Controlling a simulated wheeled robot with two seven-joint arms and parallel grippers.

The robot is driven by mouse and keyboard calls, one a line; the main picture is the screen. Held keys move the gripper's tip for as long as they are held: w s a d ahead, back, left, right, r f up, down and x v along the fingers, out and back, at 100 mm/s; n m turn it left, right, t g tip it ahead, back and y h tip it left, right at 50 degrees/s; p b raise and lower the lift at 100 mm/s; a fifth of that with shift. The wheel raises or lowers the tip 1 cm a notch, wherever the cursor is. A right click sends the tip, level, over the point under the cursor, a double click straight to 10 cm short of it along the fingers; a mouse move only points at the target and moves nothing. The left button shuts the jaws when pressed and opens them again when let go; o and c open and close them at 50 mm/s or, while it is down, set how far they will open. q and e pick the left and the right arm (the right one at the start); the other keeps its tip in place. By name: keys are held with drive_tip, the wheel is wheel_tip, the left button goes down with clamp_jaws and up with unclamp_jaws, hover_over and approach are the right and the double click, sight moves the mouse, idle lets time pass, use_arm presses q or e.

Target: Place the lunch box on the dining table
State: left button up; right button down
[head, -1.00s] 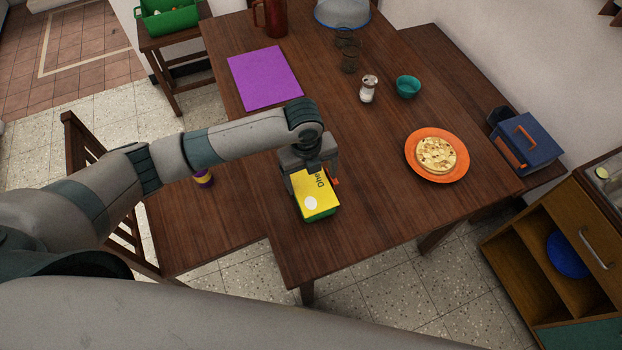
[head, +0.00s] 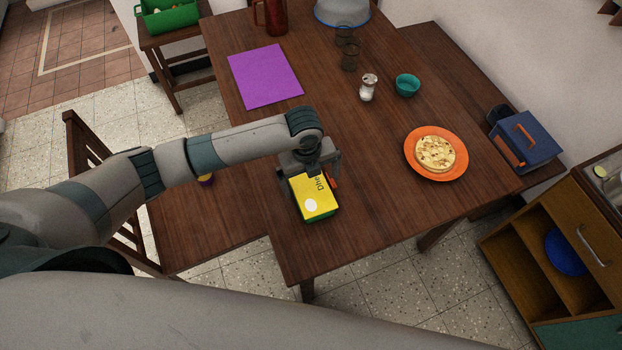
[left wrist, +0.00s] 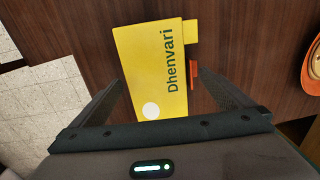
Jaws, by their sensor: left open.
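A yellow box (head: 318,204) with green sides and the word "Dhenvari" on top rests near the front end of the dining table (head: 365,215). My left gripper (head: 310,180) is directly above it. In the left wrist view the open fingers (left wrist: 160,85) stand on either side of the yellow box (left wrist: 150,62), with a gap at the right finger. A small orange-red piece (left wrist: 194,74) shows at the box's right edge. A blue box with an orange handle (head: 535,150) sits off the table at the right. I cannot tell which is the lunch box. My right gripper is not in view.
The table also holds an orange plate with flatbread (head: 456,172), a teal bowl (head: 407,85), a shaker (head: 368,88), dark glasses (head: 350,58) and a purple mat (head: 266,77). Bare wood lies right of the yellow box. A chair (head: 200,225) stands at left.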

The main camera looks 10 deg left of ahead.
sight(307, 186)
use_arm(q)
wheel_tip(307, 186, up, 12)
drive_tip(key=b, duration=0.2)
drive_tip(key=shift+s+a+b, duration=0.25)
drive_tip(key=shift+a+b, duration=0.05)
drive_tip(key=shift+a, duration=0.05)
drive_tip(key=shift+a, duration=0.1)
idle(0.5)
